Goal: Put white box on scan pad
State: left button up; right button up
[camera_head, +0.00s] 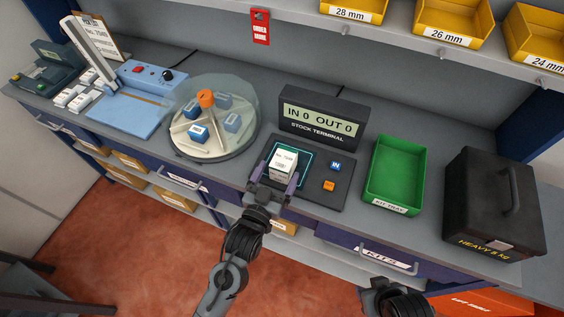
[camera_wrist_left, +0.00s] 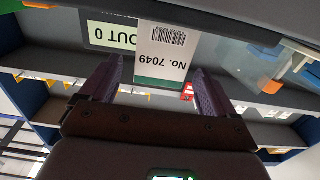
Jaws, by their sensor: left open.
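The white box (camera_head: 284,163) stands on the scan pad (camera_head: 312,191), inside the teal square outline at the pad's left part. In the left wrist view the white box (camera_wrist_left: 161,56) shows its barcode and "No. 7049" label, upside down, with a green band. My left gripper (camera_head: 274,183) is open, with one finger on each side of the box's near part. In the wrist view the left gripper's fingers (camera_wrist_left: 162,88) stand apart from the box, with gaps visible. My right arm shows only in part at the bottom; its fingertips are not seen.
The stock terminal (camera_head: 321,119), reading IN 0 OUT 0, stands behind the pad. Blue IN and orange OUT buttons (camera_head: 330,184) sit on the pad's right. A green kit tray (camera_head: 395,175) and a black heavy case (camera_head: 492,205) stand right; a round covered carousel (camera_head: 212,118) stands left.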

pick_arm(q)
jog(key=s+a+f+n+g+y, duration=0.1)
jog(key=s+a+f+g+y, duration=0.2)
jog(key=s+a, duration=0.7)
jog(key=s+a+f+n+g+y, duration=0.1)
jog(key=s+a+f+g+y, duration=0.2)
jog(key=s+a+f+g, duration=0.4)
jog(key=s+a+g, duration=0.3)
jog(key=s, duration=0.6)
jog(key=shift+s+y, duration=0.25)
jog(key=shift+y, duration=0.05)
notch_tip(320, 180, up, 33)
jog(key=p, duration=3.3)
jog(key=shift+f, duration=0.2)
